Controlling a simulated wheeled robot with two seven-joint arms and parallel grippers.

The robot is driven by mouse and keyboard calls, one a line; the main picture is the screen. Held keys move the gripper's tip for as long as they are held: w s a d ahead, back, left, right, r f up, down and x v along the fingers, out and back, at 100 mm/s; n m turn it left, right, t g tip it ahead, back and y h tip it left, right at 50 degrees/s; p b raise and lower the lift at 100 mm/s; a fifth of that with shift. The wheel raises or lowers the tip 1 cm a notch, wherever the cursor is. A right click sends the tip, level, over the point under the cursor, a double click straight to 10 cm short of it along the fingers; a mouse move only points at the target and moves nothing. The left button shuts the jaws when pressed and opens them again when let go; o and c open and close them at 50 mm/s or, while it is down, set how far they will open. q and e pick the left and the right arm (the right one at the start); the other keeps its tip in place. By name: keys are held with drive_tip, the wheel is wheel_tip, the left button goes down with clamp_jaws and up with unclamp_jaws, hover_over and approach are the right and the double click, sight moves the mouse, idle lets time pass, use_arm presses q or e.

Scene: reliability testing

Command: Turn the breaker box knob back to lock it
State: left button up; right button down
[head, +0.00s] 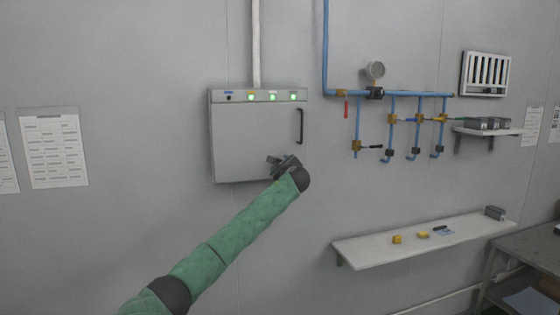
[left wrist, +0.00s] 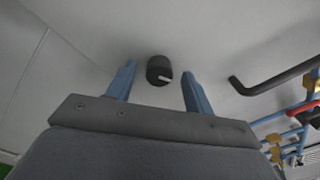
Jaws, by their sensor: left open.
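The grey breaker box (head: 245,130) hangs on the wall with its door closed. Its black handle (head: 300,126) is at the right side of the door and also shows in the left wrist view (left wrist: 275,82). My left gripper (head: 275,160) is in front of the lower right part of the door and hides the knob in the head view. In the left wrist view the round black knob (left wrist: 159,70) with a pale pointer mark lies between the two blue fingers. The fingers are open, with a gap on each side of the knob. My right gripper is not in view.
Green lights (head: 273,97) glow on the box's top strip. Blue pipes (head: 410,94) with valves and a gauge (head: 375,70) are on the wall to the right. A white shelf (head: 370,250) with small items is lower right. The wall left of the box is clear except for posted papers (head: 52,148).

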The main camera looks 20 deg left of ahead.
use_arm(q)
drive_tip(key=shift+w+a+f, duration=0.1)
drive_tip(key=shift+w+a, duration=0.15)
drive_tip(key=shift+w, duration=0.15)
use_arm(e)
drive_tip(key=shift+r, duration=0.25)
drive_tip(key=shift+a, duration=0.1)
